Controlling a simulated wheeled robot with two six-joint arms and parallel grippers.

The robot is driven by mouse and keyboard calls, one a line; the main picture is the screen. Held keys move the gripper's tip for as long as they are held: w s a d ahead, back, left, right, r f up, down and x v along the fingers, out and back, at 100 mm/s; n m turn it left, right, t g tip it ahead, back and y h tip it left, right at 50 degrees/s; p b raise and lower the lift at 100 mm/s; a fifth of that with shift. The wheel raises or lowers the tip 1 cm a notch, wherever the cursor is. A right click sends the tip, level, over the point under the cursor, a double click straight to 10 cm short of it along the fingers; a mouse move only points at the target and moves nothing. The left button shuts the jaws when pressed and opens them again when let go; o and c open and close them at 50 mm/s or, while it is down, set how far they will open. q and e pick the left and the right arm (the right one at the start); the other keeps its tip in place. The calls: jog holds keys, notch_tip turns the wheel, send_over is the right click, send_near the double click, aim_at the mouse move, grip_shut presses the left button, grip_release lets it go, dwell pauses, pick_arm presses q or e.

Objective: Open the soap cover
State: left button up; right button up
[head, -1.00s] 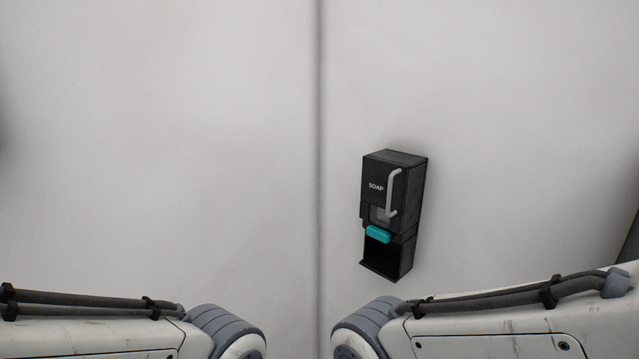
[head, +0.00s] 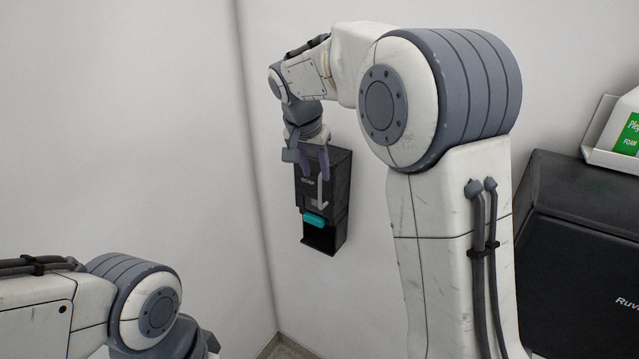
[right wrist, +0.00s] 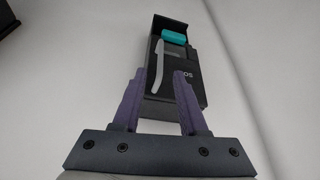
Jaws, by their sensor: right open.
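The black soap dispenser (head: 340,222) hangs on the wall near the corner in the head view. Its cover (head: 305,195) carries a "SOAP" label and looks shut. A light grey handle (head: 323,190) runs along the cover's right side, and a teal push piece (head: 315,220) sits below. My right gripper (head: 316,170) is at the dispenser's upper part, with its purple fingers pointing down. In the right wrist view the fingers (right wrist: 158,78) are open, with the lower end of the handle (right wrist: 159,72) between them in the picture. Contact cannot be told.
A black unit (head: 575,260) marked "Ruv..." stands at the right, with a white holder (head: 610,155) and a green-labelled foam pack (head: 626,130) above it. My raised right arm covers the middle. The left wall is clear.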

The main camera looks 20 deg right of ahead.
aim_at(320, 187)
jog(key=p+x, duration=0.2)
jog(key=x, duration=0.5)
jog(key=shift+w+d+f, duration=0.1)
jog(key=shift+w+f, duration=0.1)
jog(key=shift+f, duration=0.45)
grip_shut()
jog(key=shift+r, duration=0.1)
dwell(0.6)
